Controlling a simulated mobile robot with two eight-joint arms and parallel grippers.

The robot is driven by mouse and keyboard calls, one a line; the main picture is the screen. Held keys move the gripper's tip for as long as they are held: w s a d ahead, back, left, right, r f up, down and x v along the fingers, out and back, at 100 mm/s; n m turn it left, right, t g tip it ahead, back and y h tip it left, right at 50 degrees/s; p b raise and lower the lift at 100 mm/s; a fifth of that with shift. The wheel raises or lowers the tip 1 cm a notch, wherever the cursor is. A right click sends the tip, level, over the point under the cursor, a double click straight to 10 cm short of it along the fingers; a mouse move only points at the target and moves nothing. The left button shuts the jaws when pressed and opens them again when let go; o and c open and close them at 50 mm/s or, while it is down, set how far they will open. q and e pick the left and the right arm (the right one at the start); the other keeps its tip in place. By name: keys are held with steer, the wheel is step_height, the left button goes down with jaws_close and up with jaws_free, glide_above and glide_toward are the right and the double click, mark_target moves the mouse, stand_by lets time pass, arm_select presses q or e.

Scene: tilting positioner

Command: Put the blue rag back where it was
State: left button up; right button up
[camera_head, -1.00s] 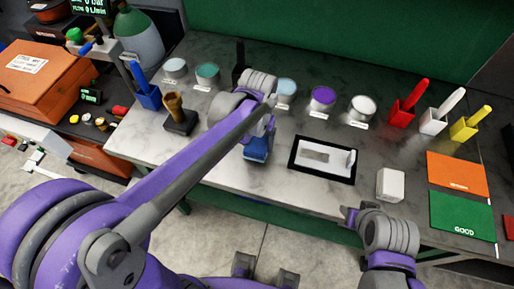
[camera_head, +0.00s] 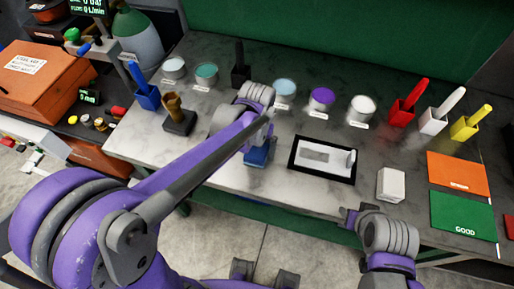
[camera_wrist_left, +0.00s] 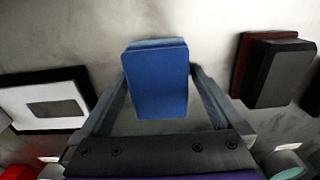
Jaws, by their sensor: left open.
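The blue rag (camera_head: 258,158), which looks like a folded blue block, is near the front edge of the grey bench, left of the black-framed tray. In the head view, my left wrist and forearm partly cover it. My left gripper (camera_wrist_left: 158,78) is open, with one finger on each side of the blue rag, which also shows in the left wrist view (camera_wrist_left: 157,85). Narrow gaps seem to show beside the rag; contact is unclear. My right gripper (camera_head: 350,216) is at the bench's front edge, and its jaws are too small to read.
The black-framed tray (camera_head: 297,168) and a white box (camera_head: 390,184) lie to the right. A brown-handled tool on a dark base (camera_head: 179,122) stands left. Several paint cans and a black holder (camera_head: 240,74) stand behind. Orange (camera_head: 457,172) and green (camera_head: 462,224) mats lie far right.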

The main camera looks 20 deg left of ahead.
mark_target(257, 147)
arm_select(q)
steer(key=shift+r, duration=0.35)
arm_select(e)
steer(key=shift+r, duration=0.2)
arm_select(q)
step_height(257, 147, up, 10)
steer(key=shift+r+p, duration=0.25)
steer(key=shift+p, duration=0.25)
arm_select(e)
steer(key=shift+w+r, duration=0.3)
steer(key=shift+r, duration=0.3)
arm_select(q)
steer(key=s+a+f+t, duration=0.2)
steer(key=s+a+f, duration=0.1)
steer(key=s, duration=0.3)
steer(key=s+a+f+t, duration=0.3)
steer(key=s+f, duration=0.1)
steer(key=s, duration=0.3)
steer(key=shift+a+t, duration=0.3)
